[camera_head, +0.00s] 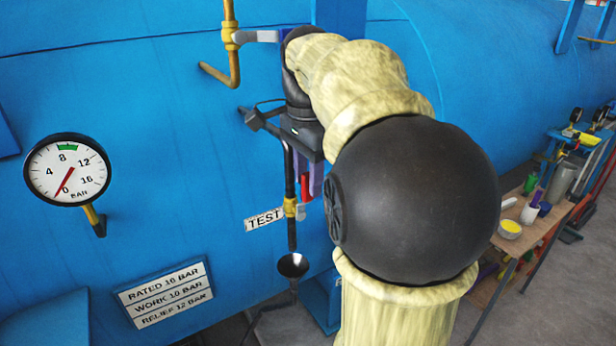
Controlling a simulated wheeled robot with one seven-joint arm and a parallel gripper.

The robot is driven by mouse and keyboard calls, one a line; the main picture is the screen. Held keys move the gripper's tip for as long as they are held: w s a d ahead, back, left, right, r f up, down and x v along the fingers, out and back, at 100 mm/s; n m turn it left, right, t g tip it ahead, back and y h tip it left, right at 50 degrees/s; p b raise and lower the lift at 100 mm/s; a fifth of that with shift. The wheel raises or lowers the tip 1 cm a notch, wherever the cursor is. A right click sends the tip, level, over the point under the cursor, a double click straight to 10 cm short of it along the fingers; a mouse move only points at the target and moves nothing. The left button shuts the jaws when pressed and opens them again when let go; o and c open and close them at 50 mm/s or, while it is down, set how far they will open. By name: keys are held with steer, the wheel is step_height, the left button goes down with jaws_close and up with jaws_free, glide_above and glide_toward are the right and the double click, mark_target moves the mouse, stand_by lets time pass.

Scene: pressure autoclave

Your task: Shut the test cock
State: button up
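The test cock (290,207) is a brass fitting on a thin dark vertical pipe, beside a white TEST tag (264,220). A red grip (304,188) stands upright just above and right of the brass body, roughly in line with the pipe. It appears to be the cock's handle. My gripper (308,184) points down from above, with purplish-grey fingers on either side of the red grip. Whether the fingers touch it cannot be told. A dark funnel (293,265) sits below the cock's outlet. My arm hides the area to the right.
A pressure gauge (67,170) on the blue vessel (150,100) points near 0. Another brass valve (230,38) with a sideways lever is above left of my gripper. A rating plate (165,295) is lower left. A cluttered workbench (540,235) stands at right.

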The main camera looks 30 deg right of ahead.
steer(key=shift+f, duration=0.15)
jaws_close()
